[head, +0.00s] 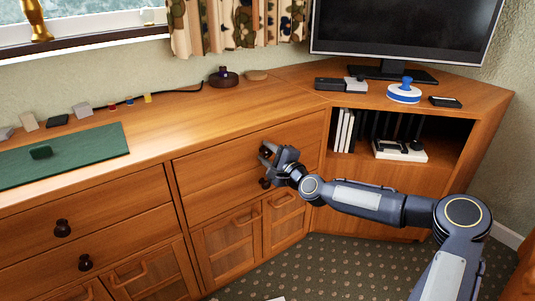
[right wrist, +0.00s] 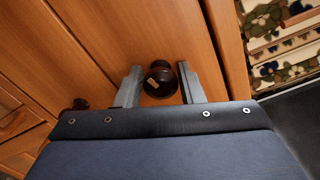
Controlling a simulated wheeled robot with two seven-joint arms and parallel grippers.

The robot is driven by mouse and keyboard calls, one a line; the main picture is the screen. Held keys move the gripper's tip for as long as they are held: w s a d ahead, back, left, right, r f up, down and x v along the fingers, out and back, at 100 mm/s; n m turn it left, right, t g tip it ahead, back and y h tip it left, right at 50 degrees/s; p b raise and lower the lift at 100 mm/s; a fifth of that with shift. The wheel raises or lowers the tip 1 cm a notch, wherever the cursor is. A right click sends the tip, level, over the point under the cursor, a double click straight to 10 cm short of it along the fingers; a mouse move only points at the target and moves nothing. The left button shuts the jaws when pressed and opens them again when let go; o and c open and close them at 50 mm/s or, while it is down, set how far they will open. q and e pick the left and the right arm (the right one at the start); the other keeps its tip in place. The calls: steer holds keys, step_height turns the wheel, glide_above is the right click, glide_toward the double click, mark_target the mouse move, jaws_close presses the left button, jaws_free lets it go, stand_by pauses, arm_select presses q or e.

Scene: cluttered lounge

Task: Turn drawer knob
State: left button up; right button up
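A dark round drawer knob (right wrist: 160,80) with a small pale tilted mark on its face shows in the right wrist view. In the head view my right gripper (head: 267,154) is at the upper drawer front (head: 225,172) of the wooden cabinet's right section, and largely hides the knob there. The drawer looks closed. A second dark knob (head: 265,183) sits just below the gripper. My left gripper is not in view.
Two more dark knobs (head: 62,228) are on the left drawers. The cabinet top (head: 190,110) bears a green board (head: 85,150) and small items. A monitor (head: 405,30) stands at the back right above an open shelf.

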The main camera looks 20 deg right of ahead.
steer(key=o, duration=0.3)
steer(key=p+v, duration=0.1)
steer(key=v, duration=0.6)
steer(key=shift+s+d+p, duration=0.15)
steer(key=shift+s+p, duration=0.2)
steer(key=shift+p, duration=0.05)
